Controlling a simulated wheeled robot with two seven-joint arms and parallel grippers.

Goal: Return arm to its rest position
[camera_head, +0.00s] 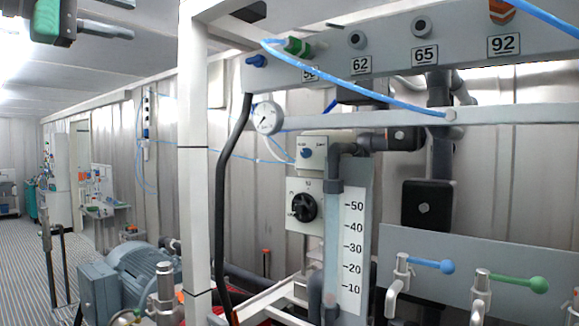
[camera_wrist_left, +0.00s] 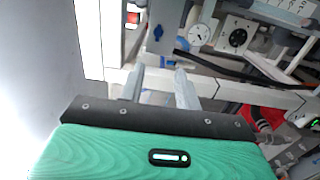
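My left gripper (camera_head: 130,19) is at the top left corner of the head view, partly cut off by the frame edge. It has a green and black body and two grey fingers set apart. In the left wrist view, the left gripper (camera_wrist_left: 160,74) shows its two fingers spread with nothing between them. A white post and the panel equipment show beyond the fingers there. Whether it touches anything is not seen; it looks clear in the head view. My right gripper is in neither view.
A white frame post (camera_head: 194,170) stands near the centre left. A panel with a gauge (camera_head: 267,118), blue hose (camera_head: 360,85), green-handled valve (camera_head: 512,281) and blue-handled valve (camera_head: 430,264) fills the right. A motor (camera_head: 145,270) sits low left. The aisle floor (camera_head: 25,262) is open.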

